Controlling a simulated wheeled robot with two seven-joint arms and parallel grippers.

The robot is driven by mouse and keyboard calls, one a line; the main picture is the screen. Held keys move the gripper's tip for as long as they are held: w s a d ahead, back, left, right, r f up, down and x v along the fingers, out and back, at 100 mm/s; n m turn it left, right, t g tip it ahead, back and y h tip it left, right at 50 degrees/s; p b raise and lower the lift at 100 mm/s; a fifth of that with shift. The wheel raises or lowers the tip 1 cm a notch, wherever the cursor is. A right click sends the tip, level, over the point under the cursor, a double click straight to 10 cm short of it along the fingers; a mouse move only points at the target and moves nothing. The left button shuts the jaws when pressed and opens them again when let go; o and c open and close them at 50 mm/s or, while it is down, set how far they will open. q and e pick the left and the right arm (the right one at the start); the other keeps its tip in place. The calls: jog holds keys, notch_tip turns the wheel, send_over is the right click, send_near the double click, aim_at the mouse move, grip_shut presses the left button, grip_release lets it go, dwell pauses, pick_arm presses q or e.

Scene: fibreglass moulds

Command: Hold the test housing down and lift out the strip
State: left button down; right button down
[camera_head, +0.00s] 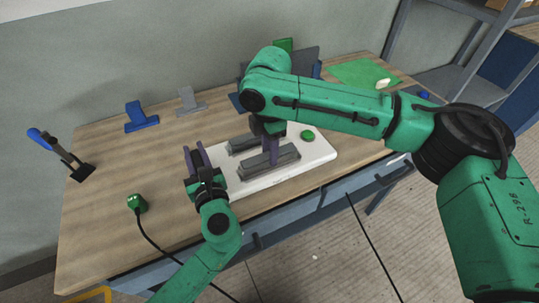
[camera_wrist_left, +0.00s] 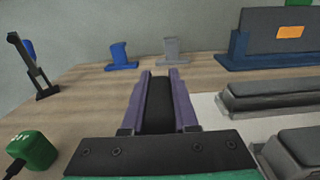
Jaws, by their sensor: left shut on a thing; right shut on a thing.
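Two long grey housings with darker bars along their tops lie on a white board: the rear one (camera_head: 249,140) and the front one (camera_head: 285,158). Both show at the right in the left wrist view, the rear one (camera_wrist_left: 270,96) more fully. My right gripper (camera_head: 271,158) points down with purple fingers shut at the middle of the front housing; its fingers hide whether they grip the bar or the body. My left gripper (camera_head: 194,154) is at the board's left end. Its purple fingers (camera_wrist_left: 163,74) are shut on a dark piece (camera_wrist_left: 160,108), which I cannot identify.
The white board (camera_head: 318,152) has a green button (camera_head: 307,135). Blue (camera_head: 141,117) and grey (camera_head: 190,101) stands are behind. A corded green device (camera_head: 137,203) lies front left; a black-and-blue tool (camera_head: 60,152) stands far left. A green mat (camera_head: 360,74) lies back right. Left wood is mostly clear.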

pick_arm(q)
jog(key=c, duration=0.6)
grip_release()
pick_arm(e)
notch_tip(320, 180, up, 9)
pick_arm(q)
jog(key=shift+s, duration=0.1)
